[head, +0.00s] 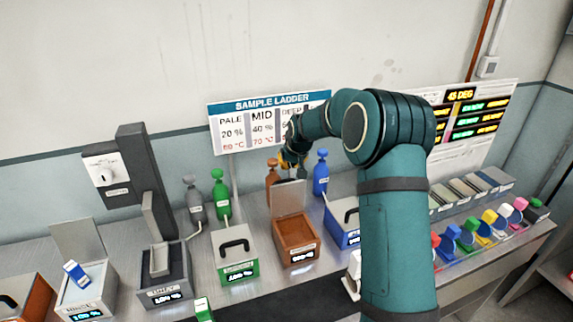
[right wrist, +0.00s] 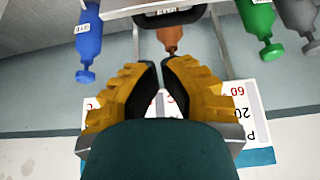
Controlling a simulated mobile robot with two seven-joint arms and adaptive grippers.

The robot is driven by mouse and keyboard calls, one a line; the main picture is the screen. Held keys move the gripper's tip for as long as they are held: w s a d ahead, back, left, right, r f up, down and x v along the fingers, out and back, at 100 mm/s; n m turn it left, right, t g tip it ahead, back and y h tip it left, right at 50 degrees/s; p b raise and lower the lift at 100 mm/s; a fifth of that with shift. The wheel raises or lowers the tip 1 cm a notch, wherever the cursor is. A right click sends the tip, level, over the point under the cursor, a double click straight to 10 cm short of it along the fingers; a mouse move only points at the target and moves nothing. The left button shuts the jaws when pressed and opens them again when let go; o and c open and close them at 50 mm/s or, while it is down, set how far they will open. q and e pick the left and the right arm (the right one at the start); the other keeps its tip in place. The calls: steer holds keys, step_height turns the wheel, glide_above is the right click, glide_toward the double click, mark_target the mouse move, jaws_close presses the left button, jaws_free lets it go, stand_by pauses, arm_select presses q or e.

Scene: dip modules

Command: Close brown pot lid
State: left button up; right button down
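The brown pot (head: 298,248) is an open-topped brown box on the bench. Its lid (head: 289,197) stands upright along the pot's back edge. My right gripper (head: 289,161) is above and behind the raised lid, near the brown bottle (head: 272,172). In the right wrist view, the yellow fingers of the right gripper (right wrist: 161,66) are drawn together with only a thin gap, and nothing shows between them. A black handle (right wrist: 168,14) is at the top of that view, beyond the fingertips. My left gripper is out of view.
A green pot (head: 237,262) and a blue pot (head: 343,225) flank the brown pot. Green (head: 219,190), grey (head: 193,200) and blue (head: 321,175) bottles stand behind. A sample ladder sign (head: 232,130) is on the wall close to my right gripper.

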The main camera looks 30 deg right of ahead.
steer(key=x, duration=0.8)
steer(key=shift+f+p, duration=0.3)
steer(key=shift+w, duration=0.1)
